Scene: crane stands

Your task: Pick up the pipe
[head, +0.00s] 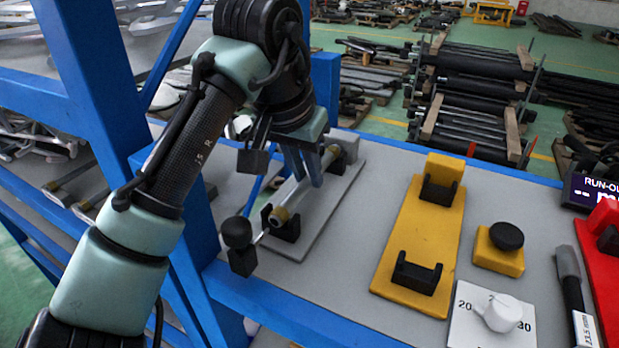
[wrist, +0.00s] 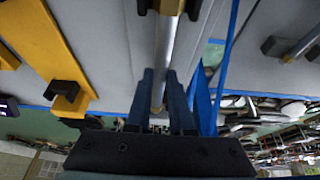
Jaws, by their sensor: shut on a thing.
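The pipe (head: 295,197) is a slim grey metal tube with a brass-coloured collar near its front end. It lies along a grey plate (head: 327,212), over a black cradle (head: 284,228) at the front, and looks seated there or very close to it. My gripper (head: 314,180) comes down from above and is shut on the pipe around its middle. In the wrist view the pipe (wrist: 166,48) runs between the two dark fingers of my gripper (wrist: 160,78). The far end of the pipe is partly hidden by my fingers.
A yellow stand (head: 410,232) with two empty black cradles lies to the right. Beyond it are a yellow block with a black knob (head: 506,236), a white dial (head: 500,312) and a red stand (head: 600,255). A blue post (head: 193,215) rises close left of the plate.

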